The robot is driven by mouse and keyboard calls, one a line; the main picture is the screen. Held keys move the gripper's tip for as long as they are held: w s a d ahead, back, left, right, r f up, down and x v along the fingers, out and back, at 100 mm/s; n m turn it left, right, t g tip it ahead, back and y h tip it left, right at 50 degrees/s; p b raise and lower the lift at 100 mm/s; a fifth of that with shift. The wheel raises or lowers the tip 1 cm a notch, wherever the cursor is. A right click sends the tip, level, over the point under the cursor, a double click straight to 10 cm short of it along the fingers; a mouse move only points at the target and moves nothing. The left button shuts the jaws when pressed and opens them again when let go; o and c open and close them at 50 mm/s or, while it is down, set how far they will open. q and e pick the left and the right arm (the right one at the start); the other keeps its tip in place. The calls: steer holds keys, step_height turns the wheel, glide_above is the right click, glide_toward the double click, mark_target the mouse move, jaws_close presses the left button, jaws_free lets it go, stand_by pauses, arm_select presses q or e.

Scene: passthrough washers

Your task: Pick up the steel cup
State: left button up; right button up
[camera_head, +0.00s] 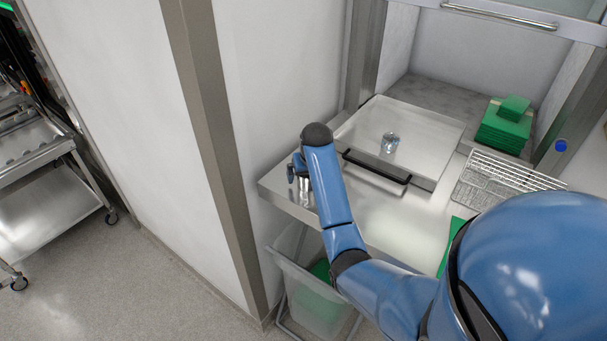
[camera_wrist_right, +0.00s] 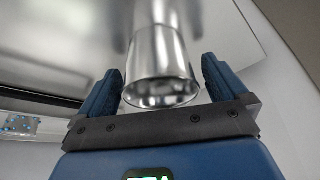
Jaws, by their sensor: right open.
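The steel cup (camera_wrist_right: 160,55) is a shiny, tapered metal cylinder in the right wrist view. It lies between the two blue fingers of my right gripper (camera_wrist_right: 162,82), with an end rim facing the camera. The fingers are open, with a narrow gap on each side; contact cannot be made out. In the head view my right gripper (camera_head: 297,172) is at the left end of the steel counter, partly behind my blue arm. The steel cup (camera_head: 306,190) shows only in part there, beside the arm. My left gripper is not in view.
A wire rack (camera_head: 500,180) and green stack (camera_head: 504,132) are at right. A clear bin (camera_head: 318,300) stands below the counter. A wall and post are close at left.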

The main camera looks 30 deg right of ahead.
steer(key=shift+w+d+f, duration=0.15)
steer(key=shift+w+f, duration=0.6)
steer(key=shift+s+r, duration=0.25)
steer(key=shift+s, duration=0.05)
steer(key=shift+s+r, duration=0.25)
steer(key=shift+s, duration=0.25)
steer(key=c, duration=0.5)
steer(key=shift+w+f, duration=0.1)
steer(key=shift+w, duration=0.05)
steer(key=c, duration=0.4)
steer(key=shift+w+f, duration=0.1)
steer(key=shift+w, duration=0.05)
steer(key=shift+c, duration=0.6)
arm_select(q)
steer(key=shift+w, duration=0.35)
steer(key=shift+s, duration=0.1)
